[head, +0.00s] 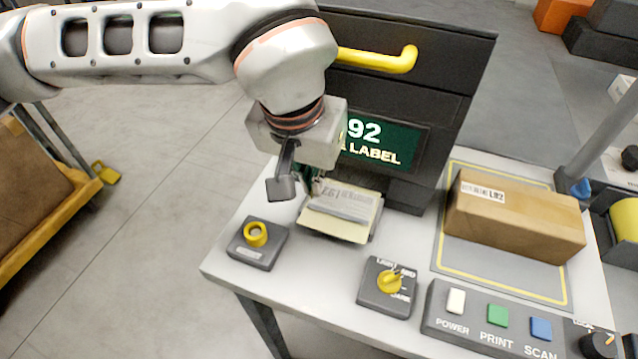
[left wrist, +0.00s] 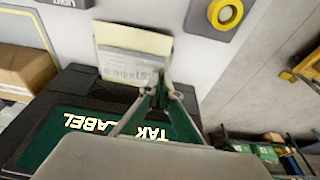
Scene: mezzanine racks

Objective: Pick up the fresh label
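The fresh label (head: 350,203) is a pale printed piece above a cream pad at the front of the dark printer (head: 410,110). It also shows in the left wrist view (left wrist: 128,70), with its print upside down. My left gripper (head: 312,186) points down at the label's left end, close to it or touching it. In the left wrist view its fingertips (left wrist: 161,82) come close together at the label's edge. Whether they pinch the label is unclear. The wrist hides part of the printer's screen, which shows "92" and "LABEL". My right gripper is not in view.
A cardboard box (head: 515,218) with a label lies on a yellow-edged mat at the right. A yellow button box (head: 258,243), a knob box (head: 388,287) and a panel with POWER, PRINT and SCAN buttons (head: 495,318) stand along the table's front. Open floor lies left.

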